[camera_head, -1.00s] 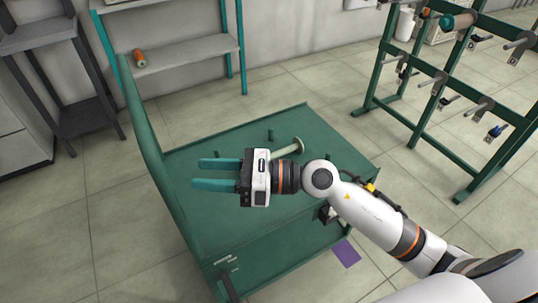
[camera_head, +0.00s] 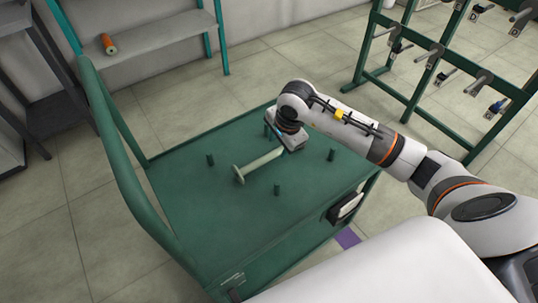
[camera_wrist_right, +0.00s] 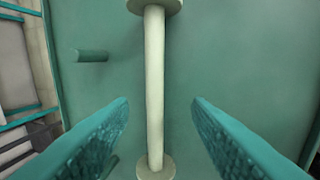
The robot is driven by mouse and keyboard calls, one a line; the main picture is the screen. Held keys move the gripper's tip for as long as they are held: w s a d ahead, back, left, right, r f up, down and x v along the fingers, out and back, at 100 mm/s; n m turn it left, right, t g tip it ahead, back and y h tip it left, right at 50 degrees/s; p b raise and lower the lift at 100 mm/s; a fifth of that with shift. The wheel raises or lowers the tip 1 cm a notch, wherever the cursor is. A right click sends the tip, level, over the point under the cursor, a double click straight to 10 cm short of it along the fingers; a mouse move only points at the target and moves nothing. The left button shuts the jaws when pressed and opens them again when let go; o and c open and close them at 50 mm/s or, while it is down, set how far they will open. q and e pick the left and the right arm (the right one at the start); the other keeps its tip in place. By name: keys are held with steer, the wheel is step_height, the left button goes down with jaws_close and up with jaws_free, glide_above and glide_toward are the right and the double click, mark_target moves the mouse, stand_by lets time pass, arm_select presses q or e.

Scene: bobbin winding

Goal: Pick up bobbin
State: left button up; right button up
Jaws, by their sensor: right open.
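A pale cream bobbin (camera_head: 258,165) with a round flange at each end lies on the green cart top (camera_head: 195,205). My right gripper (camera_head: 273,143) points down over the bobbin's far end, which it partly hides in the head view. In the right wrist view, the bobbin's shaft (camera_wrist_right: 155,85) runs lengthwise between the two teal, textured fingers (camera_wrist_right: 160,105). The fingers are spread wide, with a gap on each side of the shaft, and hold nothing. My left gripper is not in view.
Several short green pegs (camera_head: 277,189) stand up from the cart top around the bobbin. The cart's curved green handle (camera_head: 125,165) rises at left. An orange spool (camera_head: 108,44) lies on a shelf behind. A green rack with hooks (camera_head: 433,55) stands at right.

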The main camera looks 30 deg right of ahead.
mark_target(274, 153)
steer(key=x, duration=0.6)
steer(key=shift+w+b, duration=0.25)
steer(key=shift+b, duration=0.05)
steer(key=shift+f, duration=0.25)
steer(key=shift+w, duration=0.1)
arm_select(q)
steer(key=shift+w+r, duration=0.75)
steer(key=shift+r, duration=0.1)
arm_select(e)
jaws_close()
